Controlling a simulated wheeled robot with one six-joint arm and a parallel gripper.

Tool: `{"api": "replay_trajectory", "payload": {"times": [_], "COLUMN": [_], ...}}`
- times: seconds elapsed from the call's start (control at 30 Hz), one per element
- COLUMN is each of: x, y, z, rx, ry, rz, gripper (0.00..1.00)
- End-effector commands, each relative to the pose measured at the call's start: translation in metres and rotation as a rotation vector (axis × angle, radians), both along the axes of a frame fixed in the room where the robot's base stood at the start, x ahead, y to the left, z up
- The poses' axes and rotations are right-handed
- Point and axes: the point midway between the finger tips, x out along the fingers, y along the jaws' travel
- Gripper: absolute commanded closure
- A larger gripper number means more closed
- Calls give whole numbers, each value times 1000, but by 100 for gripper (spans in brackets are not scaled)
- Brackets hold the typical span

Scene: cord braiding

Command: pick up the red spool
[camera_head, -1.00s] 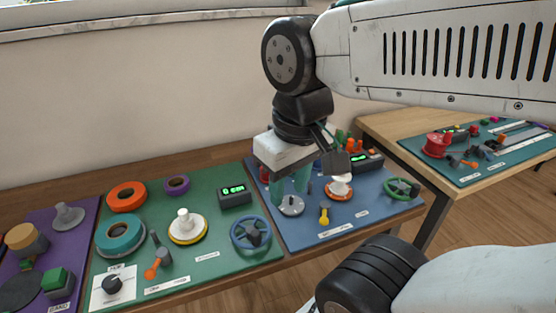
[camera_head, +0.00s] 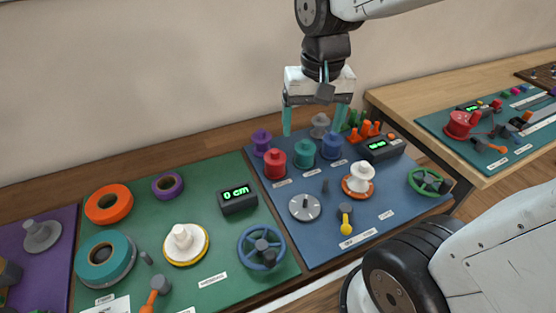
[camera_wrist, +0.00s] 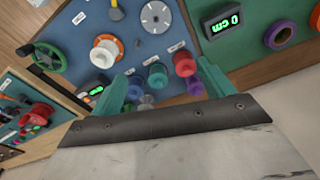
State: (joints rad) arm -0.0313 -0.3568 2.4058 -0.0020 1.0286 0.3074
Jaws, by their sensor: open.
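The red spool (camera_head: 275,164) stands upright on the blue mat (camera_head: 280,228), at the left of a front row with a teal spool (camera_head: 305,154) and a blue spool (camera_head: 331,146). My gripper (camera_head: 314,131) is open and empty, with teal fingers pointing down, above the back of that mat and to the right of the red spool. In the wrist view the red spool (camera_wrist: 184,65) shows between the fingers (camera_wrist: 160,82), nearer the right one. A larger red reel (camera_head: 461,124) sits on the separate teal mat at the right.
A purple spool (camera_head: 262,141) stands just behind the red one, and a grey spool (camera_head: 320,125) stands below my gripper. In front are a grey dial (camera_head: 304,207) and a white-and-orange reel (camera_head: 359,182). A display box (camera_head: 238,198) stands left on the green mat.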

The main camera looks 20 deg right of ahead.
Motion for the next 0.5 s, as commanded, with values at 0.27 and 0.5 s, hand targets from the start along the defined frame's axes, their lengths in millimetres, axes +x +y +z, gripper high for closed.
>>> {"api": "replay_trajectory", "payload": {"times": [0.27, 0.5], "x": [96, 130], "y": [13, 18], "z": [-72, -112], "rx": [9, 11], "ry": [52, 64], "rz": [-236, -341], "gripper": [19, 19]}}
